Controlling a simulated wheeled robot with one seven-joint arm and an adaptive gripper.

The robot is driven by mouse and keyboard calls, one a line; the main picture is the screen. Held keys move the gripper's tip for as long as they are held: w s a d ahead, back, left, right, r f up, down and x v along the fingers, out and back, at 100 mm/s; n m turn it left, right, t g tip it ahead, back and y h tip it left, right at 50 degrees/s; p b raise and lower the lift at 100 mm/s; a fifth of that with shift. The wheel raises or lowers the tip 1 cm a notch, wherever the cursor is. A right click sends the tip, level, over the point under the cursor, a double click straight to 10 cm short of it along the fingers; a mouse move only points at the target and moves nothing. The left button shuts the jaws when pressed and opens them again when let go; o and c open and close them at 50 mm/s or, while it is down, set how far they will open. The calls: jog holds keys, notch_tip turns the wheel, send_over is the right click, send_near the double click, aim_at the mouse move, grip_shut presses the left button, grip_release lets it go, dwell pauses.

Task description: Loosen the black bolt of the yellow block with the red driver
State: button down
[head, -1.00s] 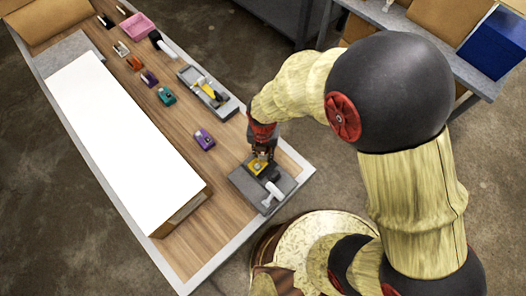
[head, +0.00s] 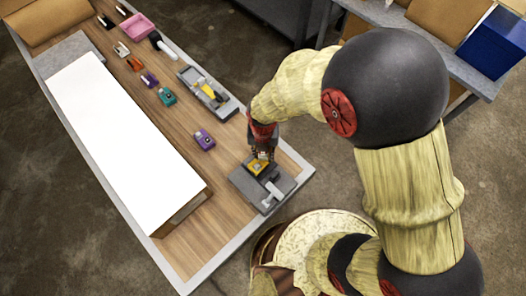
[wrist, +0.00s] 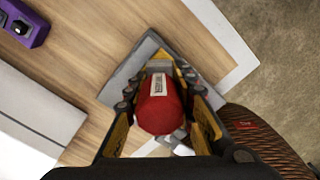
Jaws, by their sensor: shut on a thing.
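My gripper (head: 263,152) is over the near right end of the bench, pointing down. In the wrist view my gripper (wrist: 160,112) is shut on the red driver (wrist: 158,106), whose round red handle with a white label fills the space between the fingers. The yellow block (head: 257,167) sits on a grey fixture (head: 247,186) directly below my gripper. The black bolt and the driver's tip are hidden, so I cannot tell whether they touch.
A white-handled clamp (head: 272,192) is on the fixture's near side. A purple block (head: 204,139) and a teal block (head: 166,96) stand on the wooden bench. A grey tray (head: 207,92) holds a yellow-and-grey item. A large white-topped box (head: 125,135) takes up the bench's left side.

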jog(key=shift+r+p, duration=1.75)
jog(key=shift+r, duration=0.75)
jog(key=c, duration=2.1)
grip_release()
jog(key=c, duration=0.4)
